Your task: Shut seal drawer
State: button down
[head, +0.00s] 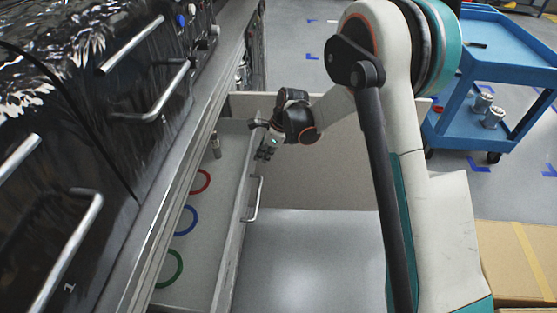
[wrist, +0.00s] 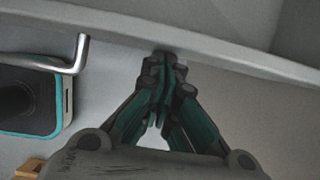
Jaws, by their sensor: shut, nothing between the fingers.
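The seal drawer (head: 210,243) stands open in the head view, pulled out from under the bench. Red (head: 200,181), blue (head: 184,221) and green (head: 169,268) rings lie in it, with a small metal cylinder (head: 216,146) behind them. Its bar handle (head: 253,200) is on the outer front panel. The handle also shows at the upper left of the wrist view (wrist: 80,55). My gripper (head: 264,153) is at the far part of the drawer front, beyond the handle. In the wrist view my gripper's fingertips (wrist: 163,60) are together at the panel's edge, beside the handle; contact is unclear.
Dark cabinet fronts with bar handles (head: 160,95) line the left. A blue cart (head: 470,95) with metal parts stands at the upper right. Cardboard boxes (head: 515,262) sit at the lower right.

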send_over(238, 166)
jog(key=shift+s, duration=0.1)
dwell(0.4)
dwell(0.3)
